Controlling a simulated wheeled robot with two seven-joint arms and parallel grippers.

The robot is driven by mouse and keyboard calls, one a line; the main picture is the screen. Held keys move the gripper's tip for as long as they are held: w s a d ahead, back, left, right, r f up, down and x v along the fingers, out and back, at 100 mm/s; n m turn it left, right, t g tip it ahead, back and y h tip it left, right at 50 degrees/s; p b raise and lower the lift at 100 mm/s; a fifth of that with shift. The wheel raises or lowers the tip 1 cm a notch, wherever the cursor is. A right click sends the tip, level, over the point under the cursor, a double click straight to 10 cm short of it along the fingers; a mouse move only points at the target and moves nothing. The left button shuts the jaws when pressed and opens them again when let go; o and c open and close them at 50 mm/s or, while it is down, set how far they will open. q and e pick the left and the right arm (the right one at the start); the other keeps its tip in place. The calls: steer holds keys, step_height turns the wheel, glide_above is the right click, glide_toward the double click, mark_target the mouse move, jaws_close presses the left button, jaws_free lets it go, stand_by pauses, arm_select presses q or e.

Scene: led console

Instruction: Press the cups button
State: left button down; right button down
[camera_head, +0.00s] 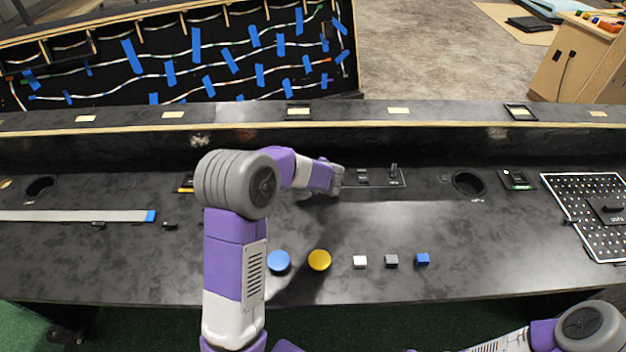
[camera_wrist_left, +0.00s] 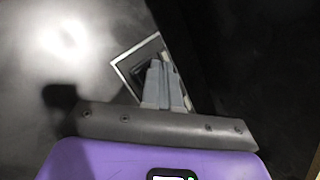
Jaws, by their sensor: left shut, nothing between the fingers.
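A black desk-like console (camera_head: 450,225) crosses the head view; no cups label can be read for certain. My left gripper (camera_head: 338,178) reaches to the far part of the desk, at the left end of a thin-outlined panel (camera_head: 376,186) with small dark controls. In the left wrist view my left gripper (camera_wrist_left: 163,66) is shut and empty, its fingers over a white-outlined panel (camera_wrist_left: 122,64) that holds a dark part. The fingers hide much of this panel, and I cannot tell whether they touch it. My right gripper is out of view.
A round hole (camera_head: 468,184) and a perforated panel (camera_head: 592,225) lie right. A raised ledge (camera_head: 440,145) runs behind.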

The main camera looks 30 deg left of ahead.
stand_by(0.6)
arm_select(q)
steer(key=shift+r, duration=0.45)
step_height(320, 180, up, 6)
steer(key=p, duration=0.5)
stand_by(0.4)
